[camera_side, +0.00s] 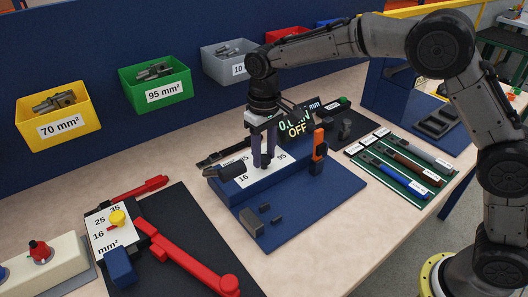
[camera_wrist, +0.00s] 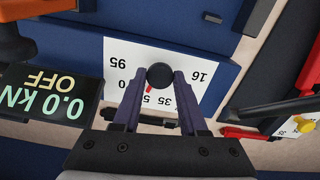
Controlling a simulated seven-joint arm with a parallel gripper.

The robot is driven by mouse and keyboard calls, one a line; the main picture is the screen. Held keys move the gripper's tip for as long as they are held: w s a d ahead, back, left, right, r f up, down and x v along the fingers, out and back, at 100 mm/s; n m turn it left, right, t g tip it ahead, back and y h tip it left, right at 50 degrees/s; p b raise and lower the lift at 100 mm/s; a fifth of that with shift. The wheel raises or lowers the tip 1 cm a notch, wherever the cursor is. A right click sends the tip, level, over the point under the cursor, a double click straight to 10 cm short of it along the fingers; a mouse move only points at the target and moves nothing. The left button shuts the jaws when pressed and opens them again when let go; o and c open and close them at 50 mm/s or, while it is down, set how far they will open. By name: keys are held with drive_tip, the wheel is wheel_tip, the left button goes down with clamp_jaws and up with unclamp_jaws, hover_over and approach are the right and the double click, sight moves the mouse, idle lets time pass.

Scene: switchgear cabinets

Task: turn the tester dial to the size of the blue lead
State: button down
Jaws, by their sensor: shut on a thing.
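The tester dial is a black round knob (camera_wrist: 160,76) on a white plate (camera_wrist: 128,55) printed with sizes. In the wrist view 95, 35 and 16 are readable upside down; my fingers partly cover others. A short red pointer (camera_wrist: 149,88) points toward a partly hidden number beginning with 5. My gripper (camera_side: 263,163) comes down from above, its purple fingers shut on the knob; the wrist view shows them on either side of it. The blue lead (camera_side: 401,180) lies in a green tray (camera_side: 367,175) at the right; its label is too small to read.
The tester display (camera_side: 297,125) reads 0.0 kN and OFF. An orange-and-black part (camera_side: 319,145) stands upright right of the dial. A red-handled crimping tool (camera_side: 185,252) with its own yellow dial (camera_side: 117,218) lies front left. Labelled bins (camera_side: 60,115) hang behind.

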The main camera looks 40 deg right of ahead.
sight(265, 157)
drive_tip(key=shift+c, duration=2.2)
unclamp_jaws()
drive_tip(key=shift+r, duration=0.1)
wheel_tip(265, 157, up, 14)
drive_tip(key=shift+d, duration=0.1)
